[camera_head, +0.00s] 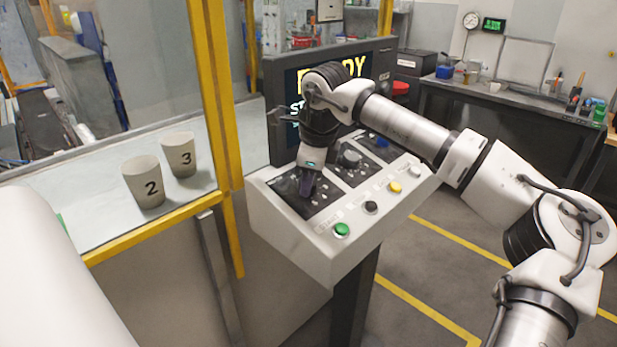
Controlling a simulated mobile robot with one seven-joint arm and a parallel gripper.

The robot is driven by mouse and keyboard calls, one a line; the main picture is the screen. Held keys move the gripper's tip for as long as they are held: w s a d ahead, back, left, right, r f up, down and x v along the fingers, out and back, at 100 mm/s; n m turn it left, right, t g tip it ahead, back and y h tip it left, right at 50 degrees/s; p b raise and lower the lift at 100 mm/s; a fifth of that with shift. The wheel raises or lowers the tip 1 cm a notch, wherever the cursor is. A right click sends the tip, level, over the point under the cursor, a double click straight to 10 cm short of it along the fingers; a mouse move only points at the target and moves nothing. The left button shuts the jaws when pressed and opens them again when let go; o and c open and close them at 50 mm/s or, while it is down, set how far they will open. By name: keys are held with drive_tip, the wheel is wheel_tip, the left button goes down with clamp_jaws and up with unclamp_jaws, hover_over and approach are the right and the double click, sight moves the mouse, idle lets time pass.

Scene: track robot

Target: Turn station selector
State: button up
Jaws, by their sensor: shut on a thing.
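The control console (290,238) has a white sloped top with dark dial panels. The station selector is on the left dark panel (325,196), and its knob is mostly hidden under my gripper. My gripper (307,190) points down onto that panel with its fingers shut on the selector knob. A screen (290,139) behind the console shows large yellow and cyan text, partly hidden by my arm.
A green button (341,230), a black button (371,207), a yellow button (394,187) and a white button (414,172) line the console's front. Cups marked 2 (143,183) and 3 (179,155) stand left, behind a yellow frame (216,90). A workbench (500,95) stands back right.

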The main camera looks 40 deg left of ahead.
drive_tip(key=n, duration=0.4)
drive_tip(key=shift+n, duration=0.3)
drive_tip(key=shift+d+r+n+y, duration=0.1)
drive_tip(key=shift+n+y, duration=0.2)
drive_tip(key=shift+n, duration=1.6)
drive_tip(key=o, duration=1)
drive_tip(key=w+b+v, duration=0.1)
drive_tip(key=v, duration=1.2)
drive_tip(key=shift+s+d+r+b, duration=0.2)
drive_tip(key=shift+s+r+b, duration=0.1)
drive_tip(key=shift+s+r, duration=0.1)
drive_tip(key=shift+f, duration=0.1)
